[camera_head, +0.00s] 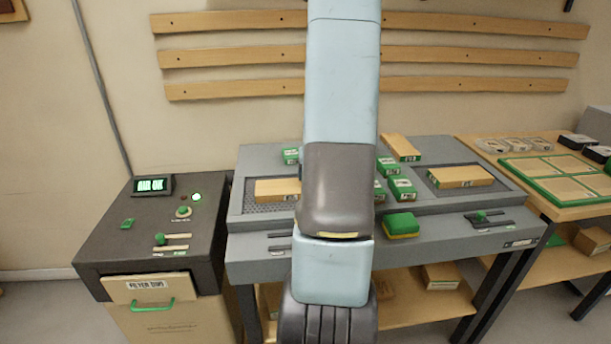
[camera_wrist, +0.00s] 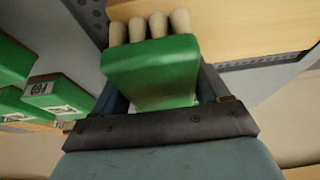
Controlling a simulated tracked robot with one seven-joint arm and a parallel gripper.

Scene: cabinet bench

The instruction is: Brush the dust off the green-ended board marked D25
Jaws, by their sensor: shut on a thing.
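My gripper (camera_wrist: 160,98) is shut on a green-handled brush (camera_wrist: 152,64) with several thick cream bristle tufts. In the wrist view the tufts overlap the edge of a pale wooden board (camera_wrist: 245,28); I cannot tell whether they touch it. In the head view my arm hides the gripper and brush. A wooden board (camera_head: 272,188) lies on the perforated left plate, its right part hidden by my arm. Another wooden board (camera_head: 462,176) lies on the right plate. Several green-ended boards (camera_head: 402,188) stand between them. I cannot read D25 on any label.
A green and yellow block (camera_head: 402,226) sits on the bench front. A dark cabinet (camera_head: 130,240) at left has a lit "AIR OK" display (camera_head: 152,185) and a filter bin (camera_head: 152,288). A side table with a green-framed tray (camera_head: 550,168) stands at right.

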